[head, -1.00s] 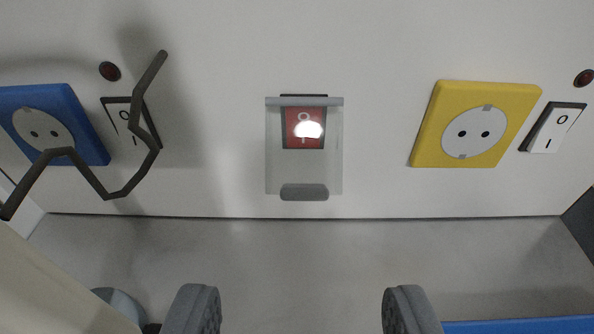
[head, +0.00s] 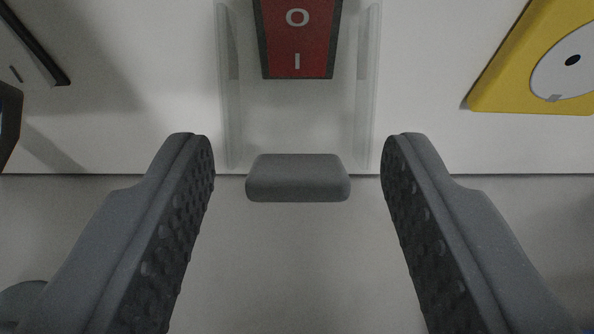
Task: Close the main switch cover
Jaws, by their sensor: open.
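The main switch cover (head: 232,120) is a clear flap with side walls over a red rocker switch (head: 297,40) marked O and I. Its grey handle bar (head: 298,178) is at its lower end, in the middle of the head view. My gripper (head: 297,145) is open. One finger is to the left of the handle and one to the right, with a gap on each side and no contact visible. The cover's top edge is out of view. I cannot tell how far the cover stands off the panel.
A yellow socket (head: 500,85) is at the upper right. Part of a black-and-white switch (head: 22,55) is at the upper left, with a dark object (head: 8,120) below it at the left edge. The grey surface (head: 298,270) between my fingers is clear.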

